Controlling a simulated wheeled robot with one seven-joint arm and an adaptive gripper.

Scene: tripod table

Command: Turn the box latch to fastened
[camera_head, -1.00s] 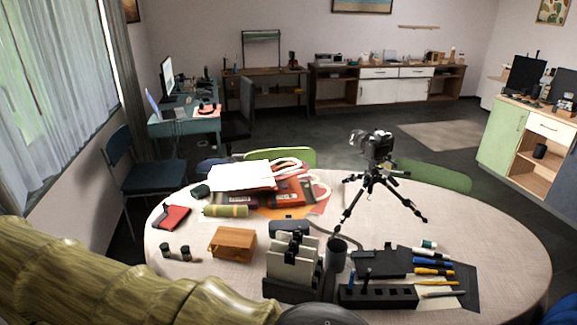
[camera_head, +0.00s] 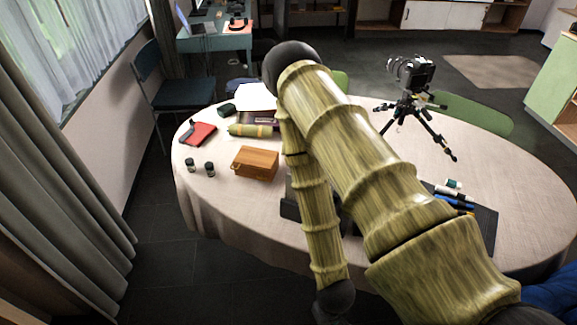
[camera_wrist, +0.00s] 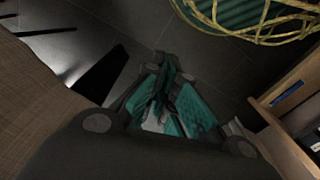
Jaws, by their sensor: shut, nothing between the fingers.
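The small wooden box (camera_head: 256,163) stands on the left part of the round table in the head view, lid down. A small brass-coloured latch (camera_head: 236,167) shows on its left front side; its exact turn is too small to tell. My arm crosses the middle of the head view, to the right of the box, and my gripper itself does not show there. In the wrist view my gripper (camera_wrist: 163,62) is shut and empty, with the dark tiled floor beyond its fingers. The box is not in the wrist view.
A camera on a tripod (camera_head: 415,90) stands at the right. A yellow wire basket (camera_wrist: 250,20) shows in the wrist view.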

